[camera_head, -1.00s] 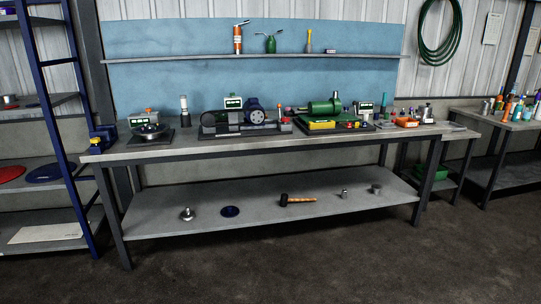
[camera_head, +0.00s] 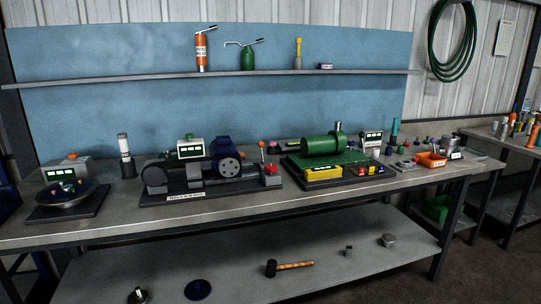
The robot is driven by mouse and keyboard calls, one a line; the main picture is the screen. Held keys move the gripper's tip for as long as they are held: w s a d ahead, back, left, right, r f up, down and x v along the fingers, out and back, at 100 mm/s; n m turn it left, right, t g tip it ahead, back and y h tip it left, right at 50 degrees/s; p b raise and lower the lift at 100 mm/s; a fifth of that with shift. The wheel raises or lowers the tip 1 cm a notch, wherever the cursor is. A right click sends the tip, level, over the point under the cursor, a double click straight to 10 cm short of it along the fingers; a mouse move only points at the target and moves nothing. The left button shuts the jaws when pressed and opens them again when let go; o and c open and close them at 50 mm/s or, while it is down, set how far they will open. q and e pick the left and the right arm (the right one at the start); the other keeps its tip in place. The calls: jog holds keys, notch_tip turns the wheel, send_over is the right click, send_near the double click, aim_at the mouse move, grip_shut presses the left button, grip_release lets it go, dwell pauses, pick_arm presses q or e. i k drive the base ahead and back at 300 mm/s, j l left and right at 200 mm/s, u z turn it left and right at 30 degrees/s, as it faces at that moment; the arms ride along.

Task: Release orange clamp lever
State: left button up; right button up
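A small orange part (camera_head: 72,156) also shows on top of the display box at the left end of the bench. I cannot tell which of these is the clamp lever, or whether a clamp is shut. Neither of my grippers is in view.
The workbench (camera_head: 130,227) spans the view, with a lower shelf (camera_head: 330,270) holding a mallet (camera_head: 290,266). A wall shelf (camera_head: 130,80) holds bottles. Dark floor is free at the front right.

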aim_at(261, 144)
jog(key=i+u, duration=0.1)
jog(key=i, duration=0.2)
jog(key=i+l+u, duration=0.2)
jog(key=u, duration=0.2)
jog(key=i+l+u, duration=0.15)
jog(key=u, duration=0.25)
jog(key=i+l+u, duration=0.1)
jog(key=l+u, duration=0.3)
jog(key=i+l, duration=0.1)
jog(key=l, duration=0.35)
jog(key=i+l+u, duration=0.15)
jog(key=l, duration=0.3)
jog(key=i+l, duration=0.1)
jog(key=l, duration=0.4)
jog(key=i+l+u, duration=0.1)
jog(key=l, duration=0.35)
